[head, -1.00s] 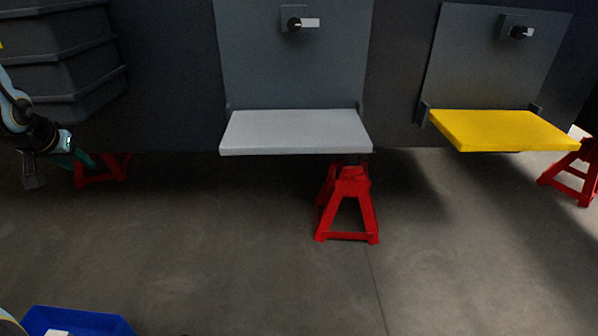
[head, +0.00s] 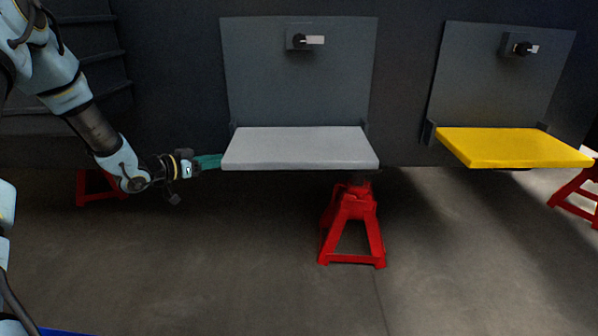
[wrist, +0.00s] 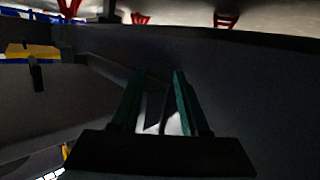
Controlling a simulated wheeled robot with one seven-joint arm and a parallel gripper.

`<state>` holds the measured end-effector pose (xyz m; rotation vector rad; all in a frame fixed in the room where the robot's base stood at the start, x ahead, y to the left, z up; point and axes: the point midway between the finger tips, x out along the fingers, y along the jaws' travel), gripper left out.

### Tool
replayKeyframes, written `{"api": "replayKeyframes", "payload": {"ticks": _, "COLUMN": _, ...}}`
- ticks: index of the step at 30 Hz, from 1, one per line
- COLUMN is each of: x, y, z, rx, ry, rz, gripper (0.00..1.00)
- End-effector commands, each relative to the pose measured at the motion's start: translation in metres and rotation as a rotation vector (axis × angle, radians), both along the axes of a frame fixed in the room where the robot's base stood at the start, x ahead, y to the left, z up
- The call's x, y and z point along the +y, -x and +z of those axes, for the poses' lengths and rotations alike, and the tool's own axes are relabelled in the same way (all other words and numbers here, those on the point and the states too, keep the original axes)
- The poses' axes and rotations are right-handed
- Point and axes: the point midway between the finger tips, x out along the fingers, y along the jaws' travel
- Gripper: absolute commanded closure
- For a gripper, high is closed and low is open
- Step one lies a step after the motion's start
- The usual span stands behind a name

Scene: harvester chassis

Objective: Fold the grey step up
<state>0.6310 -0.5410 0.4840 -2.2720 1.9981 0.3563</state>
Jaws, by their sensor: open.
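The grey step (head: 300,148) is a flat slab lying level, folded out from the lower edge of a dark panel (head: 300,85) in the head view. A latch with a pale handle (head: 314,40) sits high on that panel. My gripper (head: 212,161) reaches in from the left, its green fingers at the step's left edge; I cannot tell whether they touch it. In the wrist view my gripper (wrist: 155,85) shows two green fingers apart. A pale patch shows between them, too dark to identify surely.
A yellow step (head: 515,147) lies level at the right; it seems to show in the wrist view (wrist: 35,51). A red stand (head: 352,222) is under the grey step, with others at left (head: 97,190) and right (head: 580,195). Open floor lies in front.

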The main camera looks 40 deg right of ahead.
Motion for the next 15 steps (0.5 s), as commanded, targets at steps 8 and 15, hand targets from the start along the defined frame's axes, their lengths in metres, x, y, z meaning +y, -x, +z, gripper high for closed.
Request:
{"api": "replayKeyframes", "payload": {"ticks": 8, "x": -0.041, "y": 0.115, "z": -0.019, "rx": 0.183, "ry": 0.437, "rz": -0.523, "gripper": 0.55}}
{"api": "replayKeyframes", "payload": {"ticks": 15, "x": -0.029, "y": 0.151, "z": -0.022, "rx": 0.278, "ry": 0.581, "rz": -0.703, "gripper": 0.55}}
